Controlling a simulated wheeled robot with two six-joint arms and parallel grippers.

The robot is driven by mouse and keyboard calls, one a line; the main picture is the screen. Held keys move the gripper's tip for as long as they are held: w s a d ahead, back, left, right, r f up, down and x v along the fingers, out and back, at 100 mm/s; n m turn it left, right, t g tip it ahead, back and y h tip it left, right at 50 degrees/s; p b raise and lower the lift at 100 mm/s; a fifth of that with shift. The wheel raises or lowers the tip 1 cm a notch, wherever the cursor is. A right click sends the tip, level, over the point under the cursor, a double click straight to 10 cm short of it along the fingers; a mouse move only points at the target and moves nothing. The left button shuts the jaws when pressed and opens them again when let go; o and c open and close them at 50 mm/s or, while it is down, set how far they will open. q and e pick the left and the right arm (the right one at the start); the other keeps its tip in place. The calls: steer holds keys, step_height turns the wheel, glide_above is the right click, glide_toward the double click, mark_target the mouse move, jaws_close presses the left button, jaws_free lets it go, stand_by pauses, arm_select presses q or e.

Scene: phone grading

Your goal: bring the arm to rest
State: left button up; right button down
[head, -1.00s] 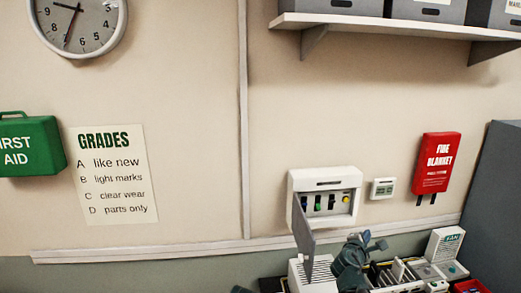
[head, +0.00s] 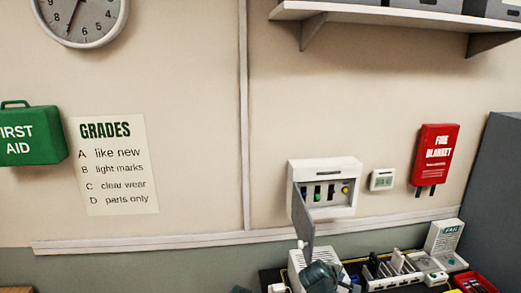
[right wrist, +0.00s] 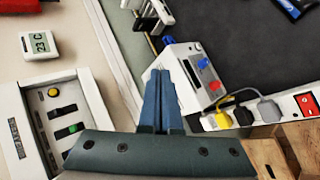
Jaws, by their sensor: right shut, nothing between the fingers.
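My right gripper (head: 320,277) is at the bottom edge of the head view, in front of a white vented box and below the open door of the wall panel. In the right wrist view its two blue fingers (right wrist: 161,98) lie together with nothing between them. They are over a white device with blue and red knobs (right wrist: 192,77); I cannot tell whether they touch it. My left gripper cannot be made out.
The wall panel (head: 324,172) has its grey door (head: 302,219) swung open close to my right gripper. A slotted rack (head: 392,272), a fan box (head: 444,240) and a red tray (head: 474,284) stand to the right. A power strip with plugs (right wrist: 285,108) shows in the wrist view.

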arm_select(q)
step_height(320, 180, down, 4)
steer(key=b, duration=0.4)
steer(key=shift+f, duration=0.25)
arm_select(e)
steer(key=s+a+f+m+g+y, duration=0.2)
steer(key=s+a+f, duration=0.4)
steer(key=s+a, duration=0.3)
steer(key=s+a+f+m+g+y, duration=0.3)
steer(key=s+a+f+g, duration=0.2)
steer(key=s+a, duration=0.4)
steer(key=s+f, duration=0.1)
steer(key=s, duration=0.1)
steer(key=shift+s+a+m+g, duration=0.3)
steer(key=shift+m, duration=0.1)
steer(key=shift+f, duration=0.1)
